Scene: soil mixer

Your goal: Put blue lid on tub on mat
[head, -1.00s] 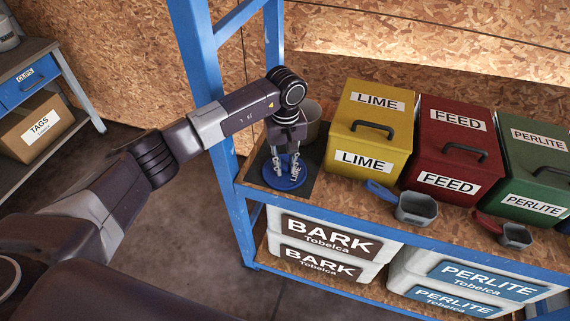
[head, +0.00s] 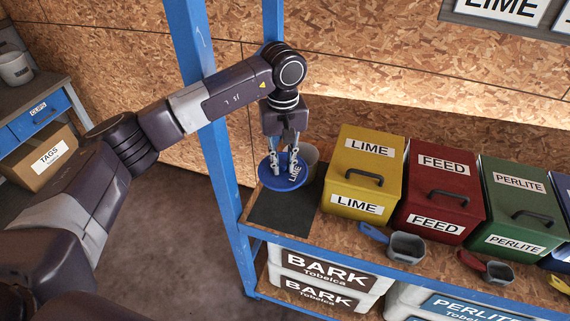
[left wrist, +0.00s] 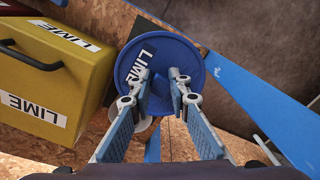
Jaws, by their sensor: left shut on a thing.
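The blue lid (head: 270,178) bears a LIME label and is held above the shelf by my left gripper (head: 286,170). The greyish tub (head: 311,158) stands behind and right of the lid, at the back of the shelf, partly hidden by lid and gripper. The dark mat (head: 283,214) lies on the shelf below and in front of the lid. My right gripper is not in view.
A yellow LIME bin (head: 366,172), red FEED bin (head: 441,190) and green PERLITE bin (head: 520,205) stand right of the mat. Scoops (head: 405,246) lie before them. A blue shelf post (head: 222,150) stands left of the lid.

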